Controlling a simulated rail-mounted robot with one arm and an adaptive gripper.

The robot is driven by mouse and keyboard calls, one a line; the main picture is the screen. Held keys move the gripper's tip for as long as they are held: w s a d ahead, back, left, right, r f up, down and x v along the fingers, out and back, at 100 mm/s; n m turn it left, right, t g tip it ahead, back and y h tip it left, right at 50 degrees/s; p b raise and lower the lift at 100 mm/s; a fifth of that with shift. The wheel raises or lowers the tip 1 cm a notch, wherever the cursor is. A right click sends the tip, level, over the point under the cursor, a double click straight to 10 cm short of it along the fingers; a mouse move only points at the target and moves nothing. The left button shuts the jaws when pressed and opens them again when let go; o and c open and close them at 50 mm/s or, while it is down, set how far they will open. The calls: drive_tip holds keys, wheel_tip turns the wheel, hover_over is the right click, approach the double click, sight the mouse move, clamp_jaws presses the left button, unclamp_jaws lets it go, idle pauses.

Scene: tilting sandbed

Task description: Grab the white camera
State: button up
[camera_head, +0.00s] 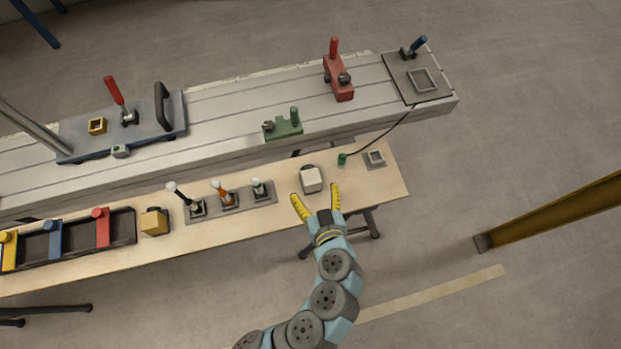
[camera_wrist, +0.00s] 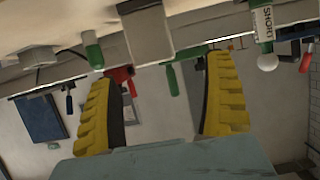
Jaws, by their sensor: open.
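The white camera (camera_head: 311,180), a small pale box with a dark part at its back, stands on the wooden bench near its right end. My gripper (camera_head: 316,196) is open at the bench's front edge, its two yellow fingers pointing at the camera from the front. The fingertips lie to either side of the camera's near end, and nothing is held. In the wrist view, which looks upside down, a grey-white block that appears to be the camera (camera_wrist: 147,32) hangs at the top, beyond the open gripper (camera_wrist: 160,75). I cannot tell whether the fingers touch it.
A rack of tools with pale round knobs (camera_head: 228,199) stands left of the camera. A yellow box (camera_head: 154,222) sits further left. The grey slotted bed (camera_head: 230,115) lies behind the bench.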

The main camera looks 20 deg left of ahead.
sight(308, 168)
drive_tip(key=shift+p+x, duration=0.3)
drive_tip(key=shift+x, duration=2)
drive_tip(key=shift+w+p+x, duration=0.2)
drive_tip(key=shift+p+x, duration=0.2)
drive_tip(key=shift+x, duration=2.15)
drive_tip(key=shift+d, duration=0.2)
drive_tip(key=shift+r, duration=0.1)
drive_tip(key=c, duration=1.5)
